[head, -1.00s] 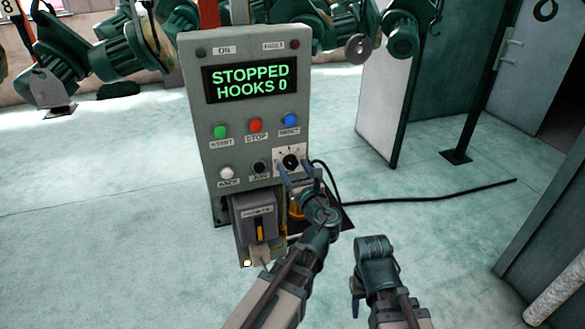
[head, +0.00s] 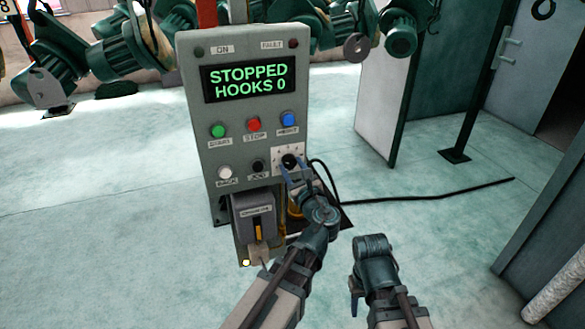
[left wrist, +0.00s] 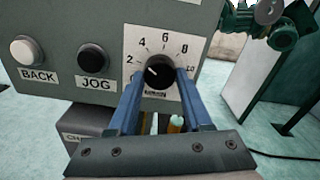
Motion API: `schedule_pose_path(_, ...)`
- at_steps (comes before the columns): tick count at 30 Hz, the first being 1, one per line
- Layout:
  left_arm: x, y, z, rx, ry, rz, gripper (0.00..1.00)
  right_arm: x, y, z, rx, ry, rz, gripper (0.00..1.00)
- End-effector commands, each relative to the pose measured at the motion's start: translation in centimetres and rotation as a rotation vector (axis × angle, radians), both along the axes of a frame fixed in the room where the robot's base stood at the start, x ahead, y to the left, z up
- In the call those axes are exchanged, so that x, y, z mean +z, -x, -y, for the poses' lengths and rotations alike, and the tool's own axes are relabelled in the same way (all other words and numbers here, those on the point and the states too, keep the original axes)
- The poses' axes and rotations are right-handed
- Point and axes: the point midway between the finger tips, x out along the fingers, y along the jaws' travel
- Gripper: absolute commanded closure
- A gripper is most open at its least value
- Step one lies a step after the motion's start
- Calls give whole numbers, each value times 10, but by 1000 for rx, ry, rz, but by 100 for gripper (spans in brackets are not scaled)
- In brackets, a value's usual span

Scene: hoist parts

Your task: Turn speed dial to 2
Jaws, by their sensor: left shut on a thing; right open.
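The speed dial (head: 290,161) is a round black knob on a white scale plate at the lower right of the grey control panel. The left wrist view shows the knob (left wrist: 160,72) with numbers around it. Its white mark points to the upper left, roughly toward the 2; the exact setting is hard to tell. My left gripper (head: 296,173) is shut on the knob, with its blue fingers (left wrist: 159,84) on either side of it. My right gripper (head: 356,297) is low and right of the panel, away from it, mostly hidden by its own wrist.
The panel's display (head: 248,80) reads STOPPED HOOKS 0. The BACK button (left wrist: 27,49) and JOG button (left wrist: 93,59) are left of the dial. A grey box (head: 254,215) stands below the panel. A black cable (head: 430,196) lies on the open floor to the right.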

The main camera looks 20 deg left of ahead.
Motion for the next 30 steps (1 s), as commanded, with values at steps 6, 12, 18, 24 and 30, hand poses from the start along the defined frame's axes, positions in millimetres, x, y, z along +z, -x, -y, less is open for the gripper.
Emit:
schedule_pose_path(6, 0, 0, 0, 0, 143, 96, 100, 0, 0, 0, 0, 0, 0, 50)
schedule_pose_path(12, 0, 0, 1, 0, 250, 169, 100, 0, 0, 0, 0, 0, 0, 50)
schedule_pose_path(18, 0, 0, 1, 0, 323, 218, 100, 0, 0, 0, 0, 0, 0, 50)
schedule_pose_path(24, 0, 0, 1, 0, 360, 243, 100, 0, 0, 0, 0, 0, 0, 50)
schedule_pose_path(30, 0, 0, 1, 0, 370, 250, 100, 0, 0, 0, 0, 0, 0, 50)
